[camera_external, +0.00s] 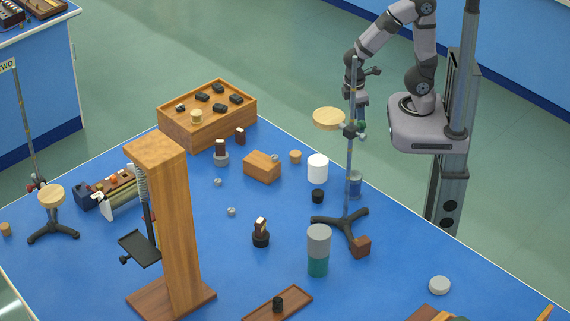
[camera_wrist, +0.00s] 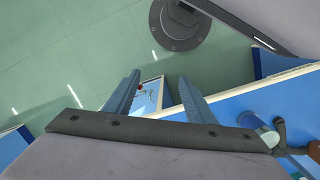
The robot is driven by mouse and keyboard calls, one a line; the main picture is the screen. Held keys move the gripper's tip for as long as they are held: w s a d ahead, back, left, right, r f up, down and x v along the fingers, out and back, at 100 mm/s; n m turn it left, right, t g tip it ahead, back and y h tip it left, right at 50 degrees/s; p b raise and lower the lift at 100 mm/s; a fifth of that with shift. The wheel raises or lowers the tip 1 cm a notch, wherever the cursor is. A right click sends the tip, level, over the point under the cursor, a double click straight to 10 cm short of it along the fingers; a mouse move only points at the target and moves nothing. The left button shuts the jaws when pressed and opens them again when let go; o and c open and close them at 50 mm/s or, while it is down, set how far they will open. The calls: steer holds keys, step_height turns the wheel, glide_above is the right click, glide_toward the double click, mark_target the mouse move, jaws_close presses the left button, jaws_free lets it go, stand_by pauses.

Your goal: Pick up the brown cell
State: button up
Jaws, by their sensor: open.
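Several small brown pieces could be the brown cell, and I cannot tell which. A brown-and-white piece (camera_external: 260,225) sits on a black holder (camera_external: 260,240) mid-bench. A similar brown piece (camera_external: 220,146) sits in a grey holder (camera_external: 221,159). My gripper (camera_external: 361,115) is high at the bench's far right side, partly hidden behind a stand's pole. In the wrist view its two fingers (camera_wrist: 159,76) are apart with nothing between them. No brown cell is recognisable in the wrist view.
A tall stand (camera_external: 349,180) with a round wooden plate (camera_external: 328,118) is close to my gripper. A tall wooden post (camera_external: 176,240) rises at front left. A wooden tray (camera_external: 180,133) with black pieces is at the back. The blue bench (camera_external: 400,260) has clear room at right.

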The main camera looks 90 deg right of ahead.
steer(key=w+a+n+t+h+b, duration=0.5)
steer(key=a+n+t, duration=0.2)
steer(key=n, duration=0.7)
steer(key=w+a+n+t+h+b, duration=0.45)
steer(key=a+n+t+b, duration=0.2)
steer(key=n, duration=0.85)
steer(key=s+a+n+t+y+b, duration=0.1)
steer(key=s+a+n+t+y, duration=0.25)
steer(key=a, duration=0.45)
steer(key=s+a+r+n+t+y+b, duration=0.1)
steer(key=s+a+n+t+y, duration=0.15)
steer(key=a+n+y, duration=0.4)
steer(key=s+a+n+t+y+b, duration=0.1)
steer(key=s+a+n+t+y, duration=0.2)
steer(key=a, duration=0.6)
steer(key=m+g+y+p, duration=0.3)
steer(key=g+y+p, duration=0.3)
steer(key=y, duration=0.1)
glide_toward(354, 246)
steer(key=w+a+r, duration=0.2)
steer(key=w+r, duration=0.1)
steer(key=r, duration=0.5)
step_height(354, 246, down, 8)
steer(key=shift+a+r, duration=0.1)
steer(key=shift+r, duration=0.05)
steer(key=shift+p+x, duration=1)
steer(key=shift+x, duration=2.85)
